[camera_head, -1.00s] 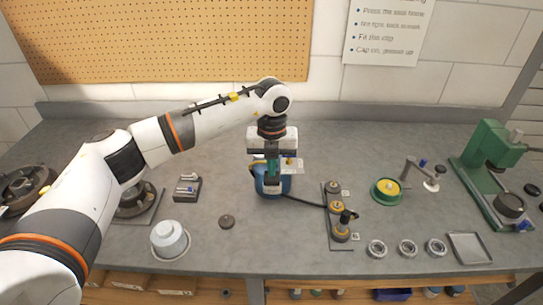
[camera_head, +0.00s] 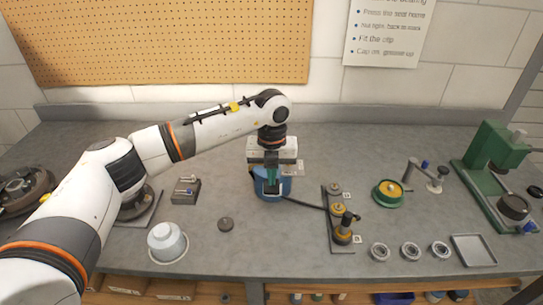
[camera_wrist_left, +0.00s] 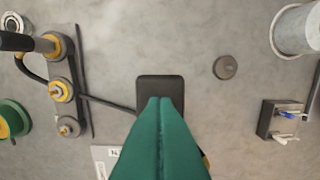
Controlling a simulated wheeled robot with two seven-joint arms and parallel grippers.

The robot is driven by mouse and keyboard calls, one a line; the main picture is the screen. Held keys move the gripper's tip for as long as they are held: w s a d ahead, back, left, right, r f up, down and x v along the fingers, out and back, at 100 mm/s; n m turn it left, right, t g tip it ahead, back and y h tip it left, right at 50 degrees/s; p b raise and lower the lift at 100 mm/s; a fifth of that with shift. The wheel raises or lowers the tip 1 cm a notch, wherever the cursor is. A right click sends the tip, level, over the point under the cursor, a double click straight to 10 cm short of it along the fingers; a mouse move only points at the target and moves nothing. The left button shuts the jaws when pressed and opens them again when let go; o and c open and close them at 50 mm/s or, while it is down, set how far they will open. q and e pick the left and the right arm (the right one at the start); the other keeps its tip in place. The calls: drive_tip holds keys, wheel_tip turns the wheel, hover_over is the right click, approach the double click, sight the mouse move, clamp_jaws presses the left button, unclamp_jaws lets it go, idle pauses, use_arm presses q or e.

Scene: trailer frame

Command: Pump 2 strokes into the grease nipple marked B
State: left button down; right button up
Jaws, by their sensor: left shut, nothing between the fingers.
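A blue grease pump (camera_head: 284,191) stands mid-bench, partly hidden by my left gripper (camera_head: 271,187). Its black top pad (camera_wrist_left: 160,84) shows just beyond my green fingertips in the left wrist view. The fingers are shut and empty, pointing down over the pump; I cannot tell whether they touch the pad. A dark hose (camera_head: 308,205) runs from the pump to a plate (camera_head: 333,226) with several brass-coloured nipples. A black coupler (camera_head: 344,231) stands on the nearest nipple. Small tags sit beside the nipples; their letters are too small to read surely. My right gripper is out of view.
A white tub (camera_head: 167,240), a dark disc (camera_head: 226,224) and a small block with pins (camera_head: 186,191) lie left of the pump. Right are a green round fixture (camera_head: 389,193), several bearing rings (camera_head: 408,251), a tray (camera_head: 473,250) and a green press (camera_head: 487,170).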

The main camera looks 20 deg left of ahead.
use_arm(q)
drive_tip(key=shift+r, duration=0.1)
wheel_tip(320, 180, up, 12)
drive_tip(key=p, duration=0.6)
drive_tip(key=shift+w, duration=0.45)
drive_tip(key=shift+a, duration=0.1)
idle(0.4)
